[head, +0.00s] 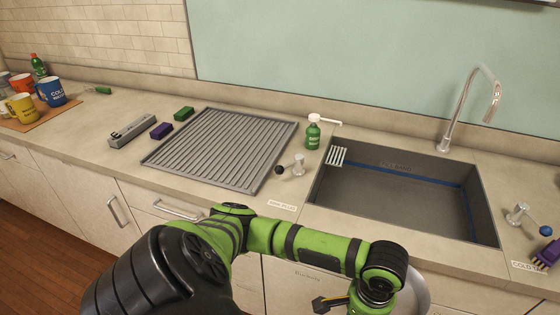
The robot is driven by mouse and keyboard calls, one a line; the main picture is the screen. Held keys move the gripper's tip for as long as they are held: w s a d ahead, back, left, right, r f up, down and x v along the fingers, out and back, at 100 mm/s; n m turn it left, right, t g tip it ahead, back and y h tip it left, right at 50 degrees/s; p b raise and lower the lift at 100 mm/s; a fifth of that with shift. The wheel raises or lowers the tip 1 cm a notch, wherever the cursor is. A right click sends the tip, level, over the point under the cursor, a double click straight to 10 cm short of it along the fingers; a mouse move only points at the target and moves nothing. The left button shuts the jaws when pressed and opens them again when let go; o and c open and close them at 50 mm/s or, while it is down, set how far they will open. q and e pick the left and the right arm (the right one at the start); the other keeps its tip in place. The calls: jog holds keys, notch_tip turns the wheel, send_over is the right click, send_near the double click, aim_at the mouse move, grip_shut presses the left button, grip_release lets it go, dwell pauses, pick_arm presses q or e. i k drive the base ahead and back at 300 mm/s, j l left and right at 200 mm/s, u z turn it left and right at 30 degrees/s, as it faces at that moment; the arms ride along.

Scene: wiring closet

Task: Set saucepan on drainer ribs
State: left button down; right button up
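The drainer (218,150) is a grey ribbed tray on the counter left of the sink, and its ribs are bare. A round grey metal shape, likely the saucepan (419,288), shows at the bottom edge in front of the counter, mostly hidden by my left wrist and cut off by the frame. My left arm crosses the bottom of the view. Its gripper (335,303) is only partly visible beside that metal shape; its fingertips and any grip are cut off. My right gripper is not in view.
The sink (400,195) is right of the drainer, with a tall faucet (470,105). A green soap bottle (313,133) and a tap handle (298,163) stand between them. Purple (161,131) and green (183,114) blocks sit left of the drainer. Mugs (51,92) stand far left.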

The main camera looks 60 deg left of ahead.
aim_at(204, 152)
jog(key=k+j, duration=0.2)
jog(key=j, duration=0.15)
jog(key=k+j, duration=0.15)
jog(key=j, duration=0.2)
jog(key=k+j, duration=0.2)
jog(key=j, duration=0.2)
jog(key=k+j, duration=0.2)
jog(key=j, duration=0.15)
jog(key=k+j, duration=0.15)
jog(key=j, duration=0.2)
jog(key=k+j, duration=0.2)
jog(key=j, duration=0.15)
jog(key=k+j+u, duration=0.1)
jog(key=j, duration=0.25)
jog(key=k+j, duration=0.25)
jog(key=j, duration=0.15)
